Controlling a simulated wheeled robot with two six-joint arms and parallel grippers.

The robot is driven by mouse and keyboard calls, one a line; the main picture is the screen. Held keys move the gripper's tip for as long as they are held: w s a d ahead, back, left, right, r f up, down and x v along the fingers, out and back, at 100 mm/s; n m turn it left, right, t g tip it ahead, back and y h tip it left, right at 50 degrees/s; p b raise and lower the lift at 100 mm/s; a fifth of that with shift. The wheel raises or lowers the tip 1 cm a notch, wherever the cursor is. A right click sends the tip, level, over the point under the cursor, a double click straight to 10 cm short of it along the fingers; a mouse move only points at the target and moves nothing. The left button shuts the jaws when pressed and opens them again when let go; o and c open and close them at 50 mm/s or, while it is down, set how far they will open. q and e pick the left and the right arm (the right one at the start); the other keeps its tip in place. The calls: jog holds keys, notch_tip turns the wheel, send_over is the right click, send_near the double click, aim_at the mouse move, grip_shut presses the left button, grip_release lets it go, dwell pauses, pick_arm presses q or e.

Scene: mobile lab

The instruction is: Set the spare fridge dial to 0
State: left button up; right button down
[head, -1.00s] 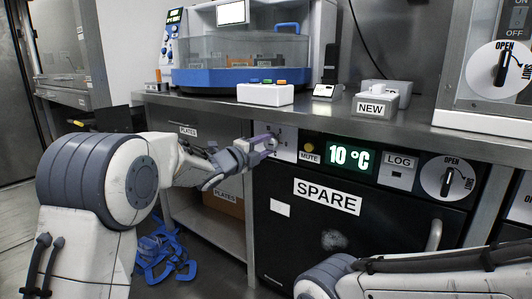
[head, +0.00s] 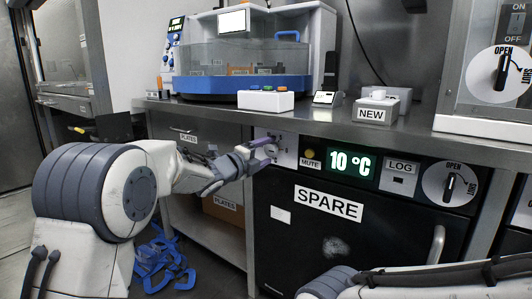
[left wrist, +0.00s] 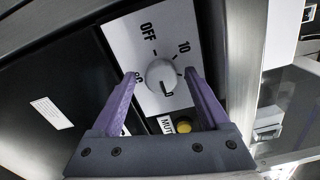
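The spare fridge dial is a round light knob on a white plate (head: 286,150) at the left end of the SPARE fridge's panel. In the left wrist view the knob (left wrist: 161,76) sits among printed marks, including OFF and 10. My left gripper (head: 266,152) is at the dial. Its purple fingers (left wrist: 160,74) stand open on either side of the knob, with gaps visible on both sides. The fridge display (head: 350,163) reads 10 °C. My right arm shows at the lower right; its gripper is out of frame.
A MUTE button (head: 310,153) lies just right of the dial plate, with a LOG switch (head: 398,179) and an OPEN/SHUT knob (head: 450,184) further right. The steel counter (head: 330,125) overhangs the panel. The fridge door (head: 345,235) has a handle (head: 437,247).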

pick_arm(q)
jog(key=p+v, duration=0.3)
jog(key=v, duration=0.7)
jog(key=shift+s, duration=0.2)
jog(key=shift+a, duration=0.1)
